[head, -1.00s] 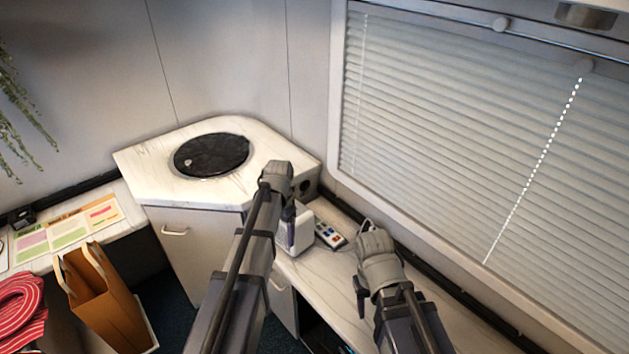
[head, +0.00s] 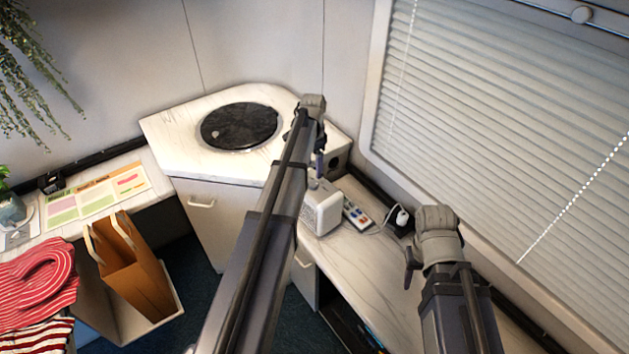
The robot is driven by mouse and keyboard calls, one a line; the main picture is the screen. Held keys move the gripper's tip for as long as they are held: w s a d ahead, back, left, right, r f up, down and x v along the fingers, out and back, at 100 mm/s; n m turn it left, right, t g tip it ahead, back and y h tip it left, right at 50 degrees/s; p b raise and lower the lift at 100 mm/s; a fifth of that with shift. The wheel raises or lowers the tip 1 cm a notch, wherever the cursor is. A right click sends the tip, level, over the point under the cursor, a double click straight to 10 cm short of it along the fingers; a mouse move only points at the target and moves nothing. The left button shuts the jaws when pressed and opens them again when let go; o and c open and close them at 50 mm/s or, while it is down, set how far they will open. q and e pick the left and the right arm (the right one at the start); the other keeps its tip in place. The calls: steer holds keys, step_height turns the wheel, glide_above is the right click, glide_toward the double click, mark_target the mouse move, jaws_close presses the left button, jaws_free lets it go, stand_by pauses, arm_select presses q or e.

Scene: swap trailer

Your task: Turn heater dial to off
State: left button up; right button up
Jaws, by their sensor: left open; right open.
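A small white box-shaped heater (head: 323,212) with a grille on its front stands on the marble-look counter, right of centre. A small knob-like shape shows on its top; the dial's setting cannot be read. My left gripper (head: 318,162) is open and points down just above and behind the heater, seemingly apart from it. My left arm passes close to the heater's left side. My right gripper (head: 409,265) is open and empty over the counter, to the right of the heater.
A raised corner cabinet (head: 180,150) with a round black lid stands behind. Window blinds (head: 500,130) close off the right.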

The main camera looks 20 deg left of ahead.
mark_target(313, 183)
arm_select(q)
step_height(313, 183, down, 7)
steer(key=b, duration=0.6)
steer(key=shift+b, duration=0.3)
jaws_close()
